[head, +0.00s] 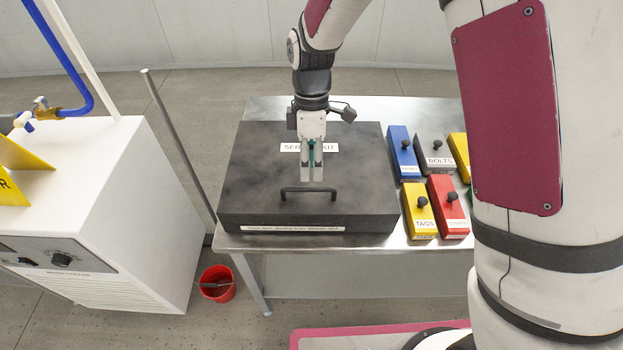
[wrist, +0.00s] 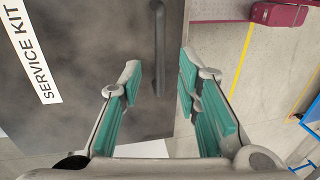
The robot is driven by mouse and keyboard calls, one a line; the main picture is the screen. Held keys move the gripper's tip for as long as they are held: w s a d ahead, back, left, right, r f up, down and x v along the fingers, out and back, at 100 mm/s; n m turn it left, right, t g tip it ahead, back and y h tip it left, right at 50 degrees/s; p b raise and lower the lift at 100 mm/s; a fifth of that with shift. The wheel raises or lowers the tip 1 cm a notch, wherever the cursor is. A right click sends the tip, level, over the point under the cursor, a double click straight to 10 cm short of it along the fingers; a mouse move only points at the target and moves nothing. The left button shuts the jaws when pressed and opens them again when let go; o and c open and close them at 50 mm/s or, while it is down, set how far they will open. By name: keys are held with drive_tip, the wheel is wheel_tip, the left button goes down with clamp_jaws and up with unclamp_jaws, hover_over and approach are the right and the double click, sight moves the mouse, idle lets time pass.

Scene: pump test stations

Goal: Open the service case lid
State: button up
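The service case is a flat dark grey box (head: 250,180) on a metal table, with its lid shut. A white "SERVICE KIT" label lies on the lid and also shows in the wrist view (wrist: 32,52). A black bar handle (head: 308,191) is near the lid's front edge; in the wrist view the handle (wrist: 159,45) runs up the middle, ahead of the fingers. My gripper (head: 312,178) is above the lid, just behind the handle in the head view. In the wrist view its green-padded fingers (wrist: 160,85) are apart with nothing between them.
Several small coloured boxes with black knobs, such as a red one (head: 448,207), stand right of the case. A white machine (head: 120,220) stands at the left beside a grey post (head: 180,150). A red bucket (head: 217,284) is on the floor.

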sight(312, 188)
drive_tip(key=shift+s+f+p, duration=0.15)
drive_tip(key=shift+s+f, duration=0.1)
drive_tip(key=shift+f, duration=0.95)
drive_tip(key=shift+s+f+p, duration=0.15)
drive_tip(key=shift+s+f, duration=0.1)
drive_tip(key=shift+f, duration=0.95)
clamp_jaws()
